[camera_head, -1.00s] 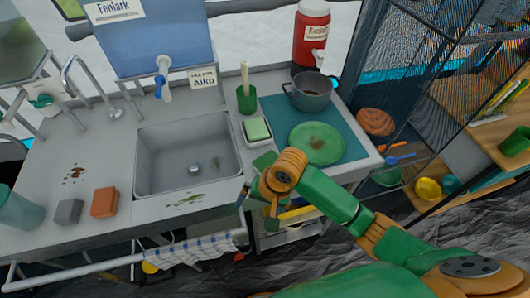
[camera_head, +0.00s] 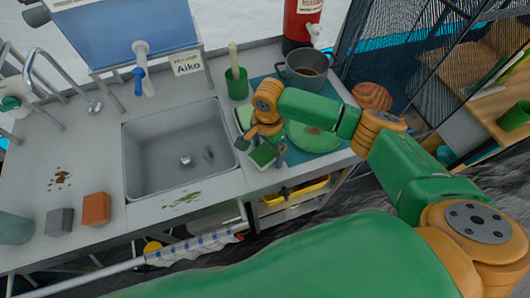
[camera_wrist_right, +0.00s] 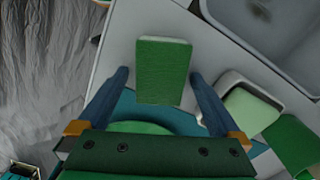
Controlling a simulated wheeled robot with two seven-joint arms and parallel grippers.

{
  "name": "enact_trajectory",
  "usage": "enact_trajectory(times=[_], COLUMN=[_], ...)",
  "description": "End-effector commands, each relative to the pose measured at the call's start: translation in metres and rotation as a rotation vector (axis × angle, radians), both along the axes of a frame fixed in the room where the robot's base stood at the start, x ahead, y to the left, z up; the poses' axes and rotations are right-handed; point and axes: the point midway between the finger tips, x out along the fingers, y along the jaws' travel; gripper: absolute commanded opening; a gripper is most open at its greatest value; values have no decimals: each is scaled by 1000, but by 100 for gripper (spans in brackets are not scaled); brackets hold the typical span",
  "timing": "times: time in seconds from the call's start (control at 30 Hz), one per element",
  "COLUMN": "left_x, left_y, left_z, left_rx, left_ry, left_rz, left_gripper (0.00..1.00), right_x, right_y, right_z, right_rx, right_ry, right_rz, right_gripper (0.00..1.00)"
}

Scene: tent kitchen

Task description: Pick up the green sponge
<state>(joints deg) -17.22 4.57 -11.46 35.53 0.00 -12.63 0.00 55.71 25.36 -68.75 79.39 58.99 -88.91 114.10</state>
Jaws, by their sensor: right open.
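The green sponge (camera_head: 263,156) lies on the counter near its front edge, just in front of the soap dish. In the right wrist view the sponge (camera_wrist_right: 163,70) shows as a green block with a pale far edge, between the two dark blue fingers. My right gripper (camera_head: 262,148) is open above the sponge, one finger to each side. In the wrist view (camera_wrist_right: 160,78) a gap shows between the sponge and each finger. Whether the fingertips are down at its height I cannot tell. My left gripper is not in view.
A pale green bar sits in a white soap dish (camera_wrist_right: 233,81) beside the right gripper. A green cup (camera_head: 237,84) with a brush, a grey pot (camera_head: 305,72) and a green plate (camera_head: 312,138) stand close by. The sink (camera_head: 178,150) is to the left.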

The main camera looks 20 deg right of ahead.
Motion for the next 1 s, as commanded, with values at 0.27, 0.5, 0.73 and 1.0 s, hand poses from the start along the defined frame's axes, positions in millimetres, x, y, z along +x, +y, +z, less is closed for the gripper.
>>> enact_trajectory(times=[0.27, 0.5, 0.73, 1.0], left_x=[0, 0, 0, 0], left_y=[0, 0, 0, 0], left_z=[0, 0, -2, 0], left_rx=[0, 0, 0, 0], left_ry=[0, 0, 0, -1], left_rz=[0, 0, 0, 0], left_gripper=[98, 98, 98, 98], right_x=[0, 0, 0, -29], right_y=[0, 1, 1, 8], right_z=[0, 0, 8, 70], right_rx=[1, 1, 2, 5], right_ry=[0, 0, -2, -4], right_rz=[1, 2, 3, 8], right_gripper=[51, 8, 8, 8])
